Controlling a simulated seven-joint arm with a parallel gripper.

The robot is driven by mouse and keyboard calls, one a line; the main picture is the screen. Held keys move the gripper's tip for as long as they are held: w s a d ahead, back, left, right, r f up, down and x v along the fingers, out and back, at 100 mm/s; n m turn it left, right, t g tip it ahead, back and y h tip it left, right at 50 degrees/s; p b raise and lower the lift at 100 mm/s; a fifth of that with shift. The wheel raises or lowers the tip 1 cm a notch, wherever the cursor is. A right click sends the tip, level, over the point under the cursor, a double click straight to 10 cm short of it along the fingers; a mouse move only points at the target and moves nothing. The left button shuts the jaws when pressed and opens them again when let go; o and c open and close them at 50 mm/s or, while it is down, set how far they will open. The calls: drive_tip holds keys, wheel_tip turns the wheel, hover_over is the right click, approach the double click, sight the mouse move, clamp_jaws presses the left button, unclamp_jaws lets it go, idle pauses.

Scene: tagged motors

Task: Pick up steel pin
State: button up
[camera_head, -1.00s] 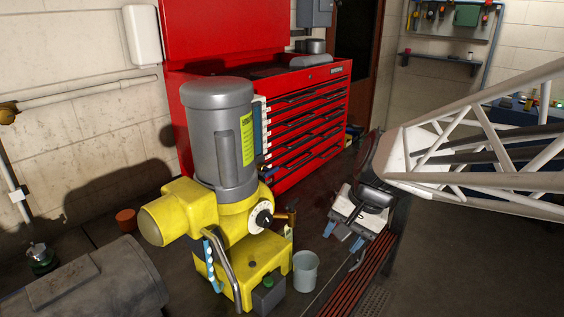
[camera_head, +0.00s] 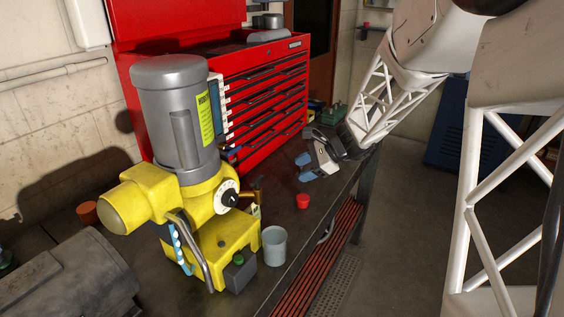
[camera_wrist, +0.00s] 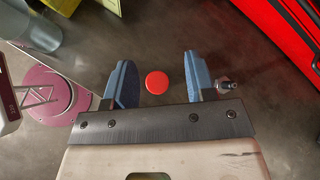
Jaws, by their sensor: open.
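My gripper (camera_head: 306,168) is open and empty above the bench, between the red tool chest and the bench's front edge. Its two blue fingers are spread in the wrist view (camera_wrist: 158,62). A small metallic piece (camera_wrist: 224,86) with a nut-like shape shows just outside the right finger in the wrist view; it may be the steel pin, but I cannot tell for sure. I cannot make out a steel pin in the head view. A red round object (camera_wrist: 157,82) shows between the fingers in the wrist view. It looks like a small red cup (camera_head: 303,201) in the head view.
A yellow machine (camera_head: 222,240) with a grey motor (camera_head: 172,115) stands on the left. A grey bucket (camera_head: 274,246) is in front of it. The red tool chest (camera_head: 265,95) stands behind. Dark bench top (camera_head: 275,205) is bare around the red cup.

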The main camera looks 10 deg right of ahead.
sight(303, 169)
drive_tip(key=w+d+f+m+t, duration=0.1)
drive_tip(key=w+d+f+m, duration=0.1)
drive_tip(key=w+d+f, duration=0.1)
drive_tip(key=w+d+f+m+t+y, duration=0.1)
drive_tip(key=w+d+f+m+t, duration=0.1)
drive_tip(key=w+d+f+m, duration=0.1)
drive_tip(key=w+d+f+m+t, duration=0.1)
drive_tip(key=w+d+f+m, duration=0.2)
drive_tip(key=w+d, duration=0.2)
drive_tip(key=shift+w+f+t, duration=0.15)
drive_tip(key=shift+w+t, duration=0.15)
drive_tip(key=shift+w, duration=0.35)
drive_tip(key=shift+x, duration=1.25)
drive_tip(key=shift+x, duration=2.6)
drive_tip(key=shift+w, duration=0.1)
clamp_jaws()
